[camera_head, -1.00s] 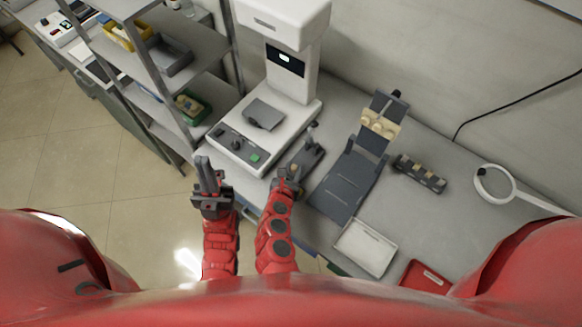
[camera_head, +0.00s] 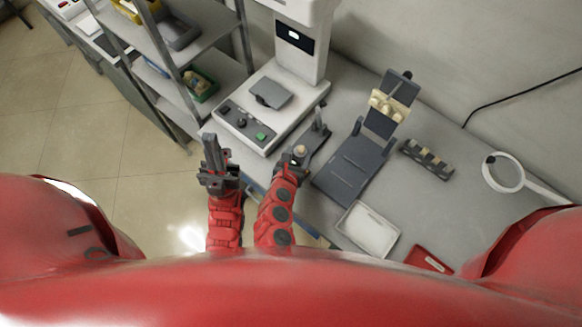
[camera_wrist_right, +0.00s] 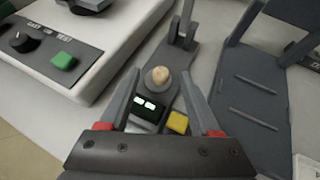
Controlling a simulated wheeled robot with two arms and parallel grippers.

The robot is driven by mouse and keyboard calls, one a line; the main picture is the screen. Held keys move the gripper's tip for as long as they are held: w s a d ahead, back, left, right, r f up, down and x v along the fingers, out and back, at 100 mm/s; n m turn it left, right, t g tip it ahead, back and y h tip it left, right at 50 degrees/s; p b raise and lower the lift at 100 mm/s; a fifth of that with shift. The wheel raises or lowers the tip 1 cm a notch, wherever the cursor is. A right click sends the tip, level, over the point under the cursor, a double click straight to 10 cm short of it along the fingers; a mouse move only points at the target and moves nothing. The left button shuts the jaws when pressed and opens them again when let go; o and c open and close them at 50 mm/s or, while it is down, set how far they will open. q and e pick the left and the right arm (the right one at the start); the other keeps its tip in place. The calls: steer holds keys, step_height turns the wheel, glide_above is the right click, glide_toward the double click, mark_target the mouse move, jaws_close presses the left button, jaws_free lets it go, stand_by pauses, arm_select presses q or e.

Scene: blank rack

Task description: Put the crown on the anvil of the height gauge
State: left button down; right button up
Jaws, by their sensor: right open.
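The cream crown (camera_wrist_right: 158,76) sits on the round grey anvil (camera_wrist_right: 150,88) of the height gauge in the right wrist view. The gauge (camera_head: 316,140) stands on the bench between the big white machine and the dark stand, with its post behind the anvil. The crown also shows as a small pale spot in the head view (camera_head: 300,150). My right gripper (camera_wrist_right: 160,84) is open, its fingers apart on either side and near the crown, not visibly touching it. My left gripper (camera_head: 212,150) is raised left of the gauge; its finger gap is unclear.
A white machine (camera_head: 262,115) with a green button stands left of the gauge. A dark stand (camera_head: 358,170) holding cream tooth models (camera_head: 388,106) is to the right. A slotted block (camera_head: 426,158), white tray (camera_head: 367,232), red tray (camera_head: 428,260) and ring magnifier (camera_head: 503,172) lie further right.

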steer(key=b+v, duration=0.1)
steer(key=v, duration=0.8)
steer(key=shift+s, duration=0.25)
